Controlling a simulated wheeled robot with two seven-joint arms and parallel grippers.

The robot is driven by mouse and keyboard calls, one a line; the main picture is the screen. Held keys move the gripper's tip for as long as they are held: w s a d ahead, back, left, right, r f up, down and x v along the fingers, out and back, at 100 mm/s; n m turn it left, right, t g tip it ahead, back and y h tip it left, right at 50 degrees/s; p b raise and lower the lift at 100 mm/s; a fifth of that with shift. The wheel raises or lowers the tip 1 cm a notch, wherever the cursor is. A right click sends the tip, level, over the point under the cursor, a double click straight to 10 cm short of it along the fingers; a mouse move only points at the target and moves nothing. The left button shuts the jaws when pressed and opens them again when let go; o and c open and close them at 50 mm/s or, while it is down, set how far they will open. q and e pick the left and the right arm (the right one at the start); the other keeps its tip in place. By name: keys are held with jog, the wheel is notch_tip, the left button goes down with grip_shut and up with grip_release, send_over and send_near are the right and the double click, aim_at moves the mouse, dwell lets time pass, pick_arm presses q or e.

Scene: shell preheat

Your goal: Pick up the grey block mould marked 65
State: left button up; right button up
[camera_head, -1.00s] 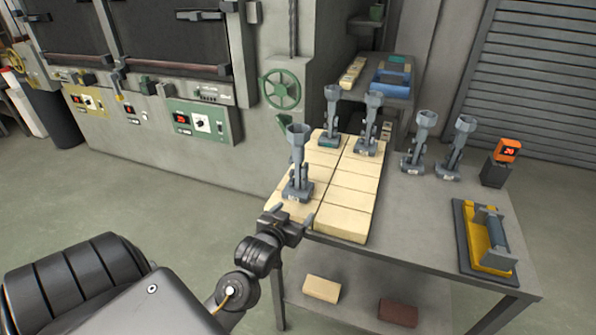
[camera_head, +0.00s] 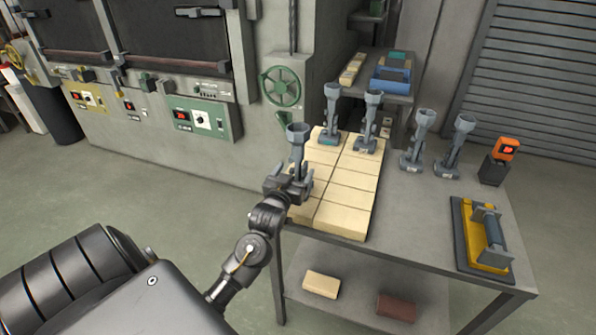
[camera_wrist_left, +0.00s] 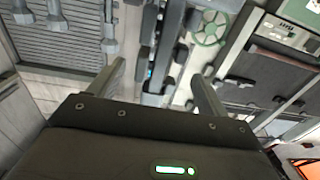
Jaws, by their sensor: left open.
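Several tall grey moulds with cup tops stand upright on the table. The nearest grey mould (camera_head: 298,143) stands on the front left of the cream brick slab, and its lower part is partly hidden by my gripper. My left gripper (camera_head: 289,183) is open at the near side of that mould's lower body. In the left wrist view the open fingers (camera_wrist_left: 160,88) have a grey mould (camera_wrist_left: 154,85) between them; I cannot tell whether they touch it. Other grey moulds stand behind (camera_head: 331,112) (camera_head: 371,122) and to the right (camera_head: 418,140) (camera_head: 457,145). Their number marks are too small to read.
The cream brick slab (camera_head: 342,208) covers the table's left part. A small device with an orange display (camera_head: 506,149) and a yellow and grey tool on a dark tray (camera_head: 459,232) are at the right. The furnace wall (camera_head: 200,165) is left. The table's front middle is clear (camera_head: 415,225).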

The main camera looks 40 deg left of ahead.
aim_at(300, 161)
pick_arm(q)
jog(key=shift+w+a+r+p, duration=0.1)
jog(key=shift+w+r+p, duration=0.2)
jog(key=shift+w+p, duration=0.05)
jog(key=p+x, duration=0.1)
jog(key=x, duration=0.2)
jog(key=shift+w+p, duration=0.35)
jog(key=shift+w+a, duration=0.2)
jog(key=shift+w, duration=0.2)
jog(key=shift+s, duration=0.1)
jog(key=shift+c, duration=1.1)
jog(key=c, duration=1.2)
jog(key=shift+o, duration=0.2)
